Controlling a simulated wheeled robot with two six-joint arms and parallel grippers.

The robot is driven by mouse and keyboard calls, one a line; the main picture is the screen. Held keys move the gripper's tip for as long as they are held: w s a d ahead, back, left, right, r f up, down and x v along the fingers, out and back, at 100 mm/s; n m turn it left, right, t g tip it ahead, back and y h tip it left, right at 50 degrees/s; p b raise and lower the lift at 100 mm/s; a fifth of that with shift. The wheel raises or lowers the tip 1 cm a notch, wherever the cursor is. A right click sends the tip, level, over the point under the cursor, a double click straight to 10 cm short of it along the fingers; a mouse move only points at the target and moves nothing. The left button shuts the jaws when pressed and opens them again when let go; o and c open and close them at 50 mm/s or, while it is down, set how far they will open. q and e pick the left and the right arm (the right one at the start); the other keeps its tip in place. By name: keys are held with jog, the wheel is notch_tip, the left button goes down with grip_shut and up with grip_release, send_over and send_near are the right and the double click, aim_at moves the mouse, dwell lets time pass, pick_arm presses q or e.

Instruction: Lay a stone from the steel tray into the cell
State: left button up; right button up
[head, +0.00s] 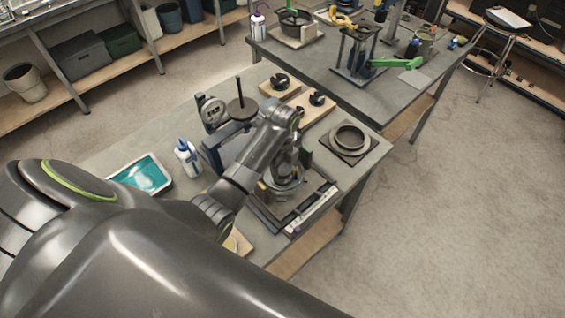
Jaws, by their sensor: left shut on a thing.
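My left arm reaches in from the lower left and bends down over the near table. My left gripper (275,186) is at its end, low over the table beside a dark frame (312,207). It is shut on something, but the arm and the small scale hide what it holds. I cannot make out a stone. I cannot tell for sure which thing is the steel tray or the cell. My right gripper is not in view.
The near table holds a tray with teal inside (152,184), a white bottle with a blue top (187,158), a dial device (210,112), wooden blocks with black fittings (283,90) and a round ring on a plate (350,137). A second table (330,72) stands behind.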

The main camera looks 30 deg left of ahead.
pick_arm(q)
jog(key=shift+f, duration=0.15)
dwell(0.6)
jog(key=o, duration=1.1)
